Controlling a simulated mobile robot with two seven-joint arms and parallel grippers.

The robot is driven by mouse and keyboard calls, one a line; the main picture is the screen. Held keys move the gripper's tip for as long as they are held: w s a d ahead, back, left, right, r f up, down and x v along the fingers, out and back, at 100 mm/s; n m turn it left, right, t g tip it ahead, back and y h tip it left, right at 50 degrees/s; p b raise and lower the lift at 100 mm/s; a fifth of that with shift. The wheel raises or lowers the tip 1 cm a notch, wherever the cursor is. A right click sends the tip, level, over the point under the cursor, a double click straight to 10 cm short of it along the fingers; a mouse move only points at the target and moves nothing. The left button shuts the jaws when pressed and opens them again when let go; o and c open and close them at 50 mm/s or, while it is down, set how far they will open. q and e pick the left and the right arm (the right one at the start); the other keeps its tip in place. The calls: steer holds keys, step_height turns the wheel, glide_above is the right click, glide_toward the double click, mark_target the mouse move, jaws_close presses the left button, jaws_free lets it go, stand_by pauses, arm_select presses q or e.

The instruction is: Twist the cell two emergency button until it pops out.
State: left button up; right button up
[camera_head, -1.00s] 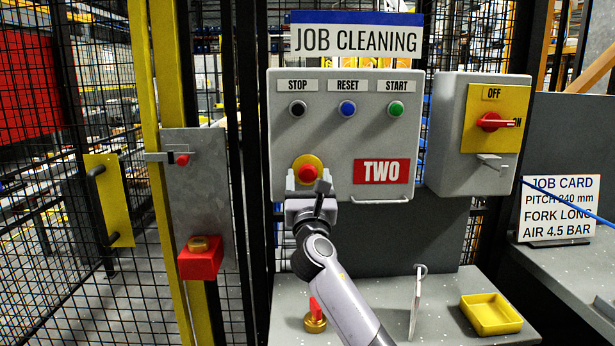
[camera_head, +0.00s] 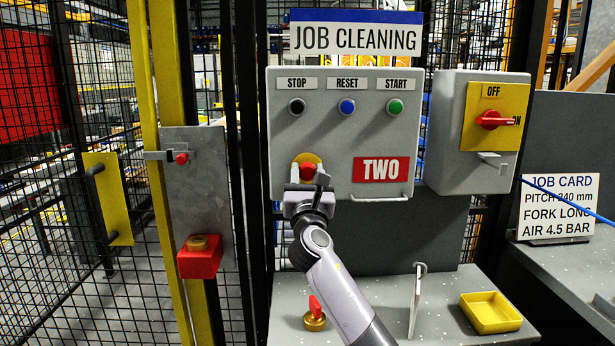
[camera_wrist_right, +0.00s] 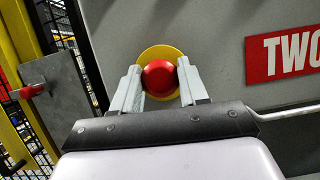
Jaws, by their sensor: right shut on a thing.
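The red emergency button (camera_head: 308,170) sits on a yellow round plate on the grey control box (camera_head: 340,140) marked TWO. My right gripper (camera_head: 308,174) is at the button with one finger on each side of it. In the right wrist view the red button (camera_wrist_right: 159,77) lies between the two grey fingertips of the right gripper (camera_wrist_right: 160,80), and the jaws are shut on it. Whether the button is pressed in or popped out I cannot tell. My left gripper is not in view.
Black, blue and green buttons line the box above. A red TWO label (camera_head: 381,170) is right of the button, with a thin rail below it. A switch box (camera_head: 460,170) stands to the right. A yellow tray (camera_head: 491,313) and a brass padlock-like piece with a red key (camera_head: 315,318) sit on the bench.

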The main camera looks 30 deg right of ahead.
steer(key=m+h+b, duration=0.1)
steer(key=m, duration=0.1)
steer(key=shift+f+m+g, duration=0.1)
steer(key=shift+m+g, duration=0.3)
steer(key=m+g+h+b, duration=0.1)
steer(key=m, duration=0.2)
steer(key=shift+m+g+h+b, duration=0.35)
steer(key=shift+m+g+h, duration=0.4)
steer(key=shift+m, duration=0.75)
steer(key=shift+g, duration=0.25)
steer(key=o, duration=1)
steer(key=shift+a, duration=0.1)
steer(key=v, duration=0.7)
steer(key=shift+b, duration=0.35)
